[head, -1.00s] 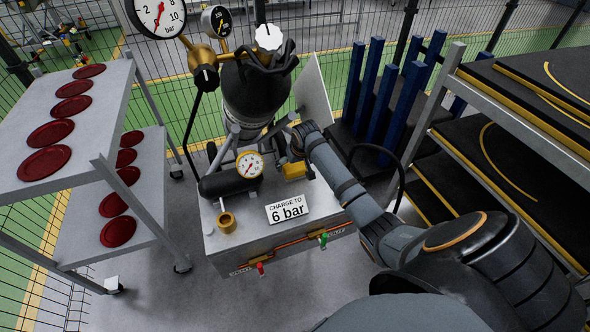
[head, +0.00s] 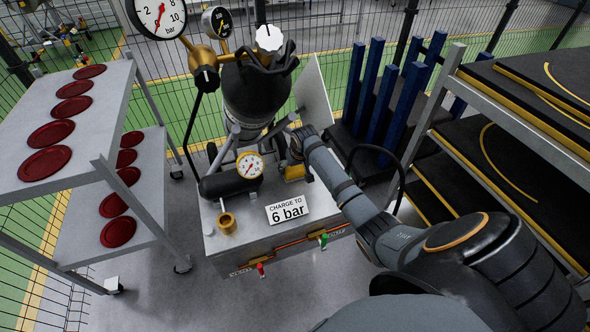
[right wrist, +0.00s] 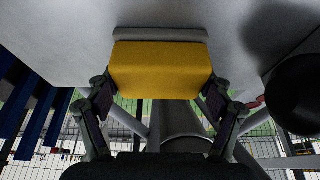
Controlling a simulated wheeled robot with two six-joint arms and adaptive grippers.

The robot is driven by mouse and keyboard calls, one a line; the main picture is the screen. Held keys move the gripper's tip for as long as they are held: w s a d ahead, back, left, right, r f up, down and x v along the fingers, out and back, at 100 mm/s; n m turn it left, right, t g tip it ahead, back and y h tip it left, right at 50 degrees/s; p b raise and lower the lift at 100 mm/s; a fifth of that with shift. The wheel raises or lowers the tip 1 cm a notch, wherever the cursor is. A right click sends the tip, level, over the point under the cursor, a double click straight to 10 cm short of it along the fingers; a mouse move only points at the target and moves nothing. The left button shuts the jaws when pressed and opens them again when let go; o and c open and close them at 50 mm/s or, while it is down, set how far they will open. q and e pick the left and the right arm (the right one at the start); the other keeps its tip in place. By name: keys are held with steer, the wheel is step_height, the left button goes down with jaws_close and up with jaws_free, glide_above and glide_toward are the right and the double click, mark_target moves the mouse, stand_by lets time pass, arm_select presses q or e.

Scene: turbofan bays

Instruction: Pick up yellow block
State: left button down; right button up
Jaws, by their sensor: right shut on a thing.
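The yellow block (head: 293,172) is on the grey bench top, beside the small pressure gauge and behind the "CHARGE TO 6 bar" sign in the head view. My right gripper (head: 292,158) is at the block, and part of the block is hidden behind it. In the right wrist view the yellow block (right wrist: 160,70) fills the space between the two fingers of my right gripper (right wrist: 160,98), which is shut on it. A light grey strip shows along the block's far edge. I cannot tell whether the block is clear of the bench top. My left gripper is not in view.
The grey bench (head: 240,255) carries a black cylinder (head: 255,97), a small gauge (head: 249,165), a brass fitting (head: 227,222) and the sign (head: 287,210). A rack with red discs (head: 50,134) stands left. Blue posts (head: 378,105) and shelves (head: 555,135) stand right.

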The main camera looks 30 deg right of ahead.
steer(key=shift+r, duration=0.15)
steer(key=shift+r, duration=0.3)
steer(key=s+r, duration=1.2)
steer(key=s, duration=0.2)
steer(key=shift+d, duration=0.1)
